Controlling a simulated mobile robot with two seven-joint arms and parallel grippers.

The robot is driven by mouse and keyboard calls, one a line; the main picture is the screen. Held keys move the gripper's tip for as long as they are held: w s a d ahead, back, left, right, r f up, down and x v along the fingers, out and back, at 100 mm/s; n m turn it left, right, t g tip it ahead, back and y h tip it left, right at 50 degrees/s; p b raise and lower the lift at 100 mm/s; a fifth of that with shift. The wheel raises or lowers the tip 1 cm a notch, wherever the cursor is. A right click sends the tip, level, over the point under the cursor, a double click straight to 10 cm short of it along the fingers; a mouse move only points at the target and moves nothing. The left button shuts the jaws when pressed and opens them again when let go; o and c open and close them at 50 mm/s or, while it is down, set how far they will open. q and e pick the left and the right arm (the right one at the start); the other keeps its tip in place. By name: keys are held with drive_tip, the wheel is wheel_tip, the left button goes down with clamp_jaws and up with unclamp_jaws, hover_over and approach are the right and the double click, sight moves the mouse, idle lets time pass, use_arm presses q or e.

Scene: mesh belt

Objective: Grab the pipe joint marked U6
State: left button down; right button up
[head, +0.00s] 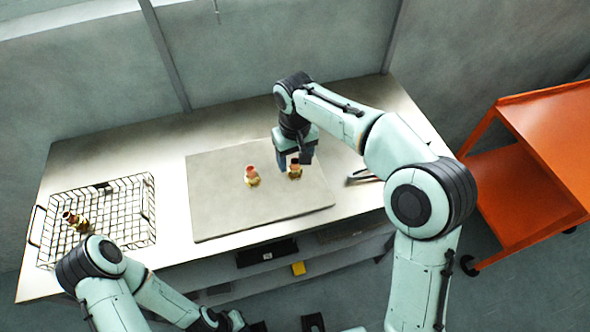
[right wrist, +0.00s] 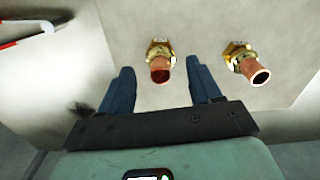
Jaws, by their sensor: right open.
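Two brass-and-copper pipe joints stand on the grey mat. One pipe joint (head: 294,172) is under my right gripper (head: 295,158), and the other joint (head: 252,176) is to its left. In the right wrist view, the first joint (right wrist: 160,62) shows in the gap between the open fingers of my right gripper (right wrist: 160,68). No grip on it shows. The second joint (right wrist: 245,63) is outside the right finger. Another pipe joint (head: 72,218) lies in the wire basket at the left. I cannot read the U6 mark on any joint.
The mat (head: 215,215) lies on a pale bench, mostly bare. The wire basket (head: 150,205) sits at the bench's left end. Pliers (head: 362,177) lie right of the mat. A wall stands behind the bench. An orange cart (head: 550,130) stands at the right.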

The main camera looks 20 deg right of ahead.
sight(295, 160)
drive_tip(key=shift+f, duration=1.6)
drive_tip(key=c, duration=1.2)
clamp_jaws()
drive_tip(key=shift+r, duration=0.2)
